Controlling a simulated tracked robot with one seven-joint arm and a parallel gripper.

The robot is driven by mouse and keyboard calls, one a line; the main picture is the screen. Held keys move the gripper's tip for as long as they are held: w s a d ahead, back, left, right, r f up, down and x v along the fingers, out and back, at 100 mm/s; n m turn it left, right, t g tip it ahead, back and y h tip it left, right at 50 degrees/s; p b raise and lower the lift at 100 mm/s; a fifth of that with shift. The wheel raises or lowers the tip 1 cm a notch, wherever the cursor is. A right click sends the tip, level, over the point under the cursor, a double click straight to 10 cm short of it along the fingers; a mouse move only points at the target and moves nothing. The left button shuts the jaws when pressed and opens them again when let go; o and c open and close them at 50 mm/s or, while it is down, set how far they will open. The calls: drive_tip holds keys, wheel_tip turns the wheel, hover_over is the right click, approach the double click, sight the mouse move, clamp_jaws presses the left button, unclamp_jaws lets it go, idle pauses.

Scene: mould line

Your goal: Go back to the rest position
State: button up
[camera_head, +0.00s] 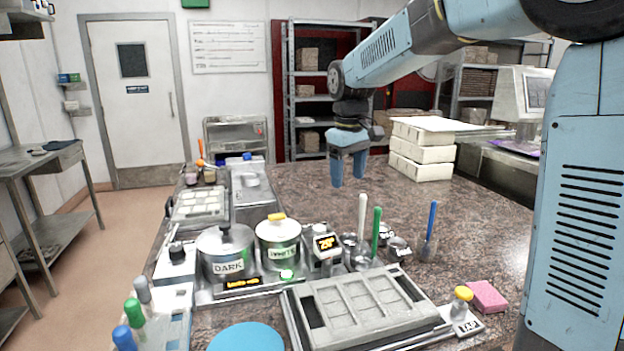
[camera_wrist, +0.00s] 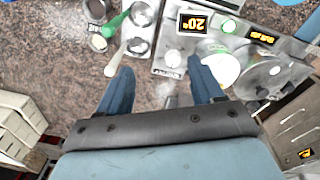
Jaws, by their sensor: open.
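My gripper (camera_head: 348,168) hangs from my blue arm over the granite counter, fingers pointing down. Its two blue fingers are apart with nothing between them. In the wrist view my gripper (camera_wrist: 160,82) shows with a wide gap, and the granite counter (camera_wrist: 60,60) and part of a grey device lie beyond it. In the head view it is to the left of the stacked white boxes and behind the pots and tools, apart from all of them.
A DARK pot (camera_head: 226,255) and a second pot (camera_head: 278,242) stand at the front left. A grey mould (camera_head: 365,305) lies at the front, with a pink sponge (camera_head: 487,296) to its right. White boxes (camera_head: 422,155) are stacked behind. The counter's right middle is mostly clear.

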drive_tip(key=s+d+m+t, duration=0.1)
drive_tip(key=s+d+m, duration=0.1)
drive_tip(key=s+d, duration=0.3)
drive_tip(key=s+d+f+m+t, duration=0.1)
drive_tip(key=s+d, duration=0.4)
drive_tip(key=s, duration=0.8)
drive_tip(key=s+d+m+t, duration=0.2)
drive_tip(key=s+d+m, duration=0.2)
drive_tip(key=s, duration=0.5)
drive_tip(key=shift+d+f+m+t, duration=0.3)
drive_tip(key=shift+d+f+m, duration=0.05)
drive_tip(key=shift+d+m, duration=0.1)
drive_tip(key=shift+c, duration=0.2)
